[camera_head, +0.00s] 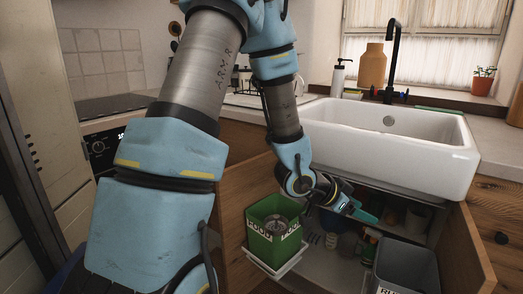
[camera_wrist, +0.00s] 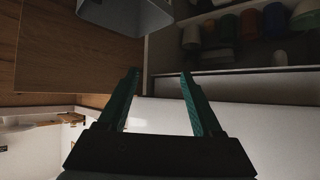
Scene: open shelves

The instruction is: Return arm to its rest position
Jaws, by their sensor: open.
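My arm reaches from the left foreground toward the open cabinet under the sink. My gripper (camera_head: 358,208) is in front of the cabinet opening, below the white sink. In the wrist view, its two teal fingers (camera_wrist: 160,76) are spread wide, with nothing between them. The gripper is between the green food bin (camera_head: 262,248) and the grey bin (camera_head: 408,262), above both and touching neither as far as I can tell.
The white sink (camera_head: 395,160) overhangs the gripper closely. Open cabinet doors (camera_head: 245,190) stand at both sides. Several jars and bottles sit on the cabinet shelf (camera_wrist: 240,72). A black faucet (camera_head: 394,60), soap bottle (camera_head: 339,78) and vase (camera_head: 373,68) stand above on the counter.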

